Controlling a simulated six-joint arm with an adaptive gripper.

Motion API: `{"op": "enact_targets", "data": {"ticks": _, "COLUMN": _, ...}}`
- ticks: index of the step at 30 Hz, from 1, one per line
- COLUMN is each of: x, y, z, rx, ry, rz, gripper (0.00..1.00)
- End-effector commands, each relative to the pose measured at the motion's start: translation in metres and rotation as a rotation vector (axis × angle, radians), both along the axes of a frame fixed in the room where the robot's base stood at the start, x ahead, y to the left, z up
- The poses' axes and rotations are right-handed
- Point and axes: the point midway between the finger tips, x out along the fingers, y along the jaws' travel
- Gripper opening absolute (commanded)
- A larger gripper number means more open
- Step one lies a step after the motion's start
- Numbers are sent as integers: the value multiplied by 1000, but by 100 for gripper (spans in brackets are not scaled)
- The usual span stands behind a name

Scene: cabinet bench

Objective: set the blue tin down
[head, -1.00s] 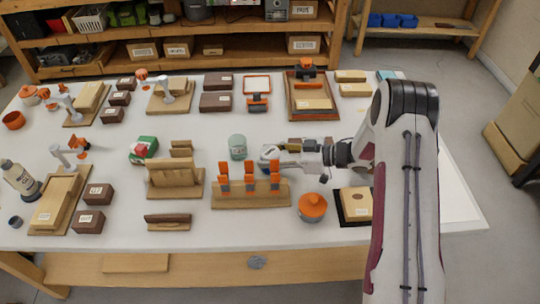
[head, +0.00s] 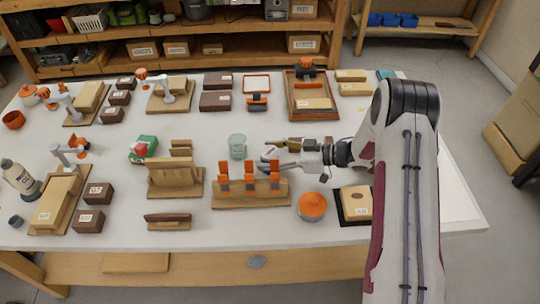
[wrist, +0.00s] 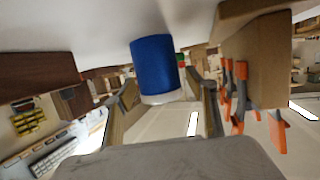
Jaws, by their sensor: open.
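The blue tin (wrist: 157,65) shows in the wrist view as a blue cylinder with a pale band at one end. It lies ahead of and between the spread fingertips of my gripper (wrist: 163,103), with no clear finger contact. In the head view my gripper (head: 268,159) is low over the middle of the table, pointing left, open.
A wooden rack with orange clamps (head: 250,192) stands close on the near side of my gripper. An orange-lidded pot (head: 312,206) is at its near right. A green and red box (head: 143,148) lies farther left. The bench (head: 210,130) has bare space behind the pale cylinder.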

Motion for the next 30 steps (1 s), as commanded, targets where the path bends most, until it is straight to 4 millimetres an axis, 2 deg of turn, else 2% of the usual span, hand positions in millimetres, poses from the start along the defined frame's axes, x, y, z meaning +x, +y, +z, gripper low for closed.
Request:
{"op": "enact_targets", "data": {"ticks": 8, "x": -7, "y": -24, "z": 8, "rx": 0, "ry": 0, "rz": -2, "gripper": 56}}
{"op": "enact_targets", "data": {"ticks": 24, "x": -29, "y": -95, "z": 31, "rx": 0, "ry": -1, "rz": -2, "gripper": 56}}
{"op": "enact_targets", "data": {"ticks": 30, "x": -34, "y": -107, "z": 34, "rx": -1, "ry": 0, "rz": -1, "gripper": 56}}
